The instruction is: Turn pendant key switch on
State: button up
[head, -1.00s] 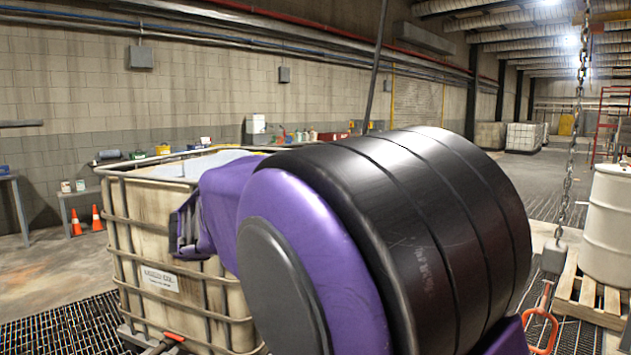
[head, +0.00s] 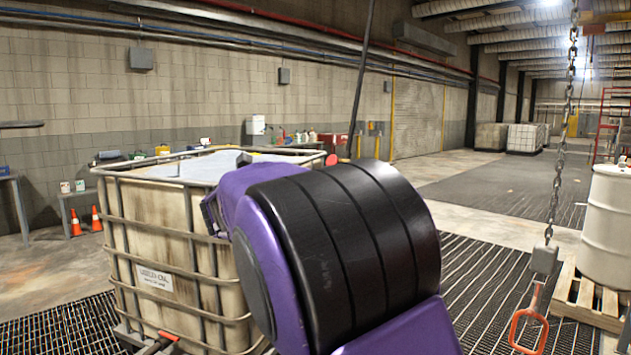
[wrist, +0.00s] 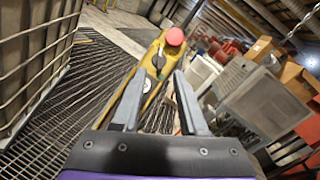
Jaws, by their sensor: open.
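The yellow pendant (wrist: 152,72) hangs ahead of my gripper in the wrist view, tilted in the picture. A round red button (wrist: 174,37) is at its top end. A small dark and silver switch (wrist: 158,61), which looks like the key switch, sits below the button. Its turn position is too small to tell. My gripper (wrist: 160,76) is open and empty, its fingers spread on either side of the pendant's face in the picture. Contact does not show. In the head view a red round button (head: 331,160) shows above my arm, which hides the rest.
A caged liquid tote (head: 155,225) stands close on the left; its cage (wrist: 35,60) also shows in the wrist view. A chain with an orange hook (head: 528,330) hangs at right, before a white drum (head: 608,215) on a pallet (head: 590,300). Grated floor lies between.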

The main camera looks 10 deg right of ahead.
jog(key=x, duration=0.8)
jog(key=shift+d, duration=0.1)
grip_shut()
